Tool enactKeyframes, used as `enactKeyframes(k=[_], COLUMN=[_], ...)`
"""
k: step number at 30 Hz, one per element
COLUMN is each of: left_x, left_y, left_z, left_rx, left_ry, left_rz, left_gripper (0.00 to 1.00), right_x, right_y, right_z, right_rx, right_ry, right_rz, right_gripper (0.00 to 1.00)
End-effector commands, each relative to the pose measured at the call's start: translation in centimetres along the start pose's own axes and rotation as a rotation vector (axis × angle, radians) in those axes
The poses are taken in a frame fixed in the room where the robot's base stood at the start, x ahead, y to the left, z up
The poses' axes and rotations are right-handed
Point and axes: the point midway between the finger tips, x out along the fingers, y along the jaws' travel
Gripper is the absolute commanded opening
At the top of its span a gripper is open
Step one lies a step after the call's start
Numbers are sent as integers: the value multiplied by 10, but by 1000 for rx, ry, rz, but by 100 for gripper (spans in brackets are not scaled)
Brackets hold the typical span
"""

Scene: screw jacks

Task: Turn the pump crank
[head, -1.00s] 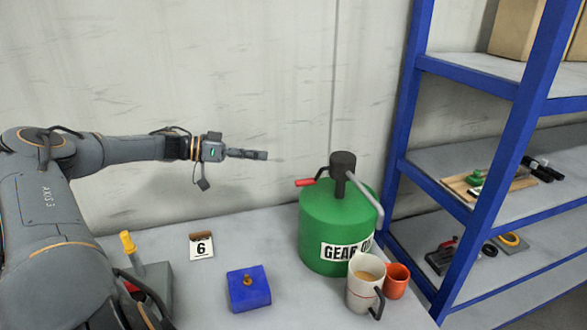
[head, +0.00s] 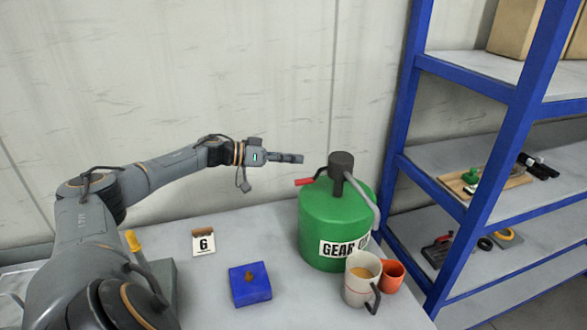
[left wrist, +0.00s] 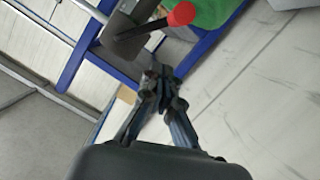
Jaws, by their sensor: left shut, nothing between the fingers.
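The green gear oil drum (head: 325,225) stands on the table near its right end, with a dark pump head (head: 341,162) on top. The pump crank's red handle (head: 304,182) points left from the pump, and a grey spout bends down on the right. My left gripper (head: 299,158) is shut and empty, just above and slightly left of the red handle, with no visible grip on it. In the left wrist view the gripper fingers (left wrist: 163,80) are together, and the red handle (left wrist: 181,14) shows beyond them at the top. My right gripper is not in view.
A cream mug (head: 359,283) and an orange cup (head: 391,276) stand in front of the drum. A blue shelf rack (head: 493,165) rises at the right.

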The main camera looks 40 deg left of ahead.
Motion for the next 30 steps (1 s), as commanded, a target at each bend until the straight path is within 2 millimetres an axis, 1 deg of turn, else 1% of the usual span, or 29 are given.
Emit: enactKeyframes(k=[1, 3, 10, 14, 23, 30], left_x=[0, 2, 6, 7, 6, 2], left_y=[0, 0, 0, -1, -1, -10], left_z=[10, 18, 36, 39, 38, 39], left_rx=[-5, -6, -3, -3, -4, -46], left_ry=[-10, -8, -6, -5, -5, -4], left_rz=[-3, -3, -2, -3, -2, 6], left_gripper=[0, 0, 0, 0, 0, 0], right_x=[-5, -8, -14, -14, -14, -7], right_y=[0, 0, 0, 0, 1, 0], right_z=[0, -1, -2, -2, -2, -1], right_rx=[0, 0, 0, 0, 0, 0], right_ry=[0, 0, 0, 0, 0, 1], right_rz=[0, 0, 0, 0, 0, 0], right_gripper=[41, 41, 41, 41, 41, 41])
